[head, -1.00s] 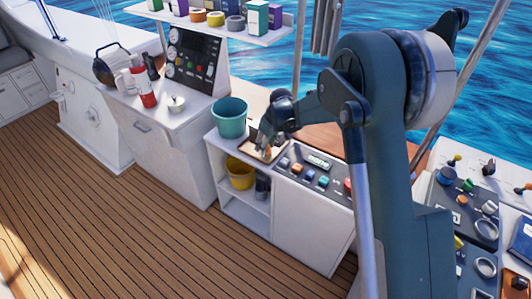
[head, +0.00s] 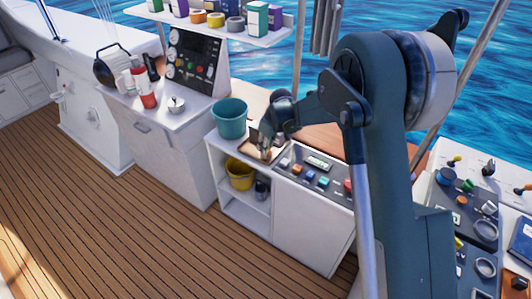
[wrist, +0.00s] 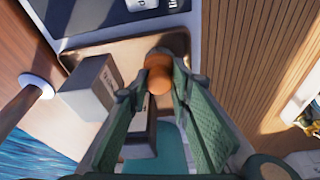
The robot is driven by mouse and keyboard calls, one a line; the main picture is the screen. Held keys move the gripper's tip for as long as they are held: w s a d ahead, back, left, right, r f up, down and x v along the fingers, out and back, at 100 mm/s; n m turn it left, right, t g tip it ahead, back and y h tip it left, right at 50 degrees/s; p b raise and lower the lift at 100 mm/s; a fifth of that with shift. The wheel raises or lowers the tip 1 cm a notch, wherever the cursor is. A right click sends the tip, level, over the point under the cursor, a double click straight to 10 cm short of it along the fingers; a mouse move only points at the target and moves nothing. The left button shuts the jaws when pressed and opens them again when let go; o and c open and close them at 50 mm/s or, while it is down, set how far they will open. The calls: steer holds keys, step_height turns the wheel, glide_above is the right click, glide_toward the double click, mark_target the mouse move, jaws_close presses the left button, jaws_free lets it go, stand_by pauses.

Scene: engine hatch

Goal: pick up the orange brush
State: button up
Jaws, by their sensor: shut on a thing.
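The orange brush shows in the wrist view as a rounded orange end (wrist: 159,76) with a darker brown part beyond it. It lies between the tips of my gripper (wrist: 160,92), whose green fingers are shut on it. The brush is over a shallow tan tray (wrist: 115,48); I cannot tell whether it still touches the tray. In the head view my gripper (head: 265,147) is low over the tray on the white cabinet, and the brush is too small and covered there to make out clearly.
A grey box (wrist: 90,88) with lettering stands close left of the fingers in the wrist view. In the head view a teal bucket (head: 229,118) stands left of the tray, a button panel (head: 316,172) right. A yellow bucket (head: 240,174) sits on the shelf below.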

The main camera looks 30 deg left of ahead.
stand_by(0.3)
steer(key=shift+r, duration=0.25)
steer(key=shift+c, duration=1.3)
steer(key=shift+r+p, duration=0.9)
steer(key=shift+r, duration=3.8)
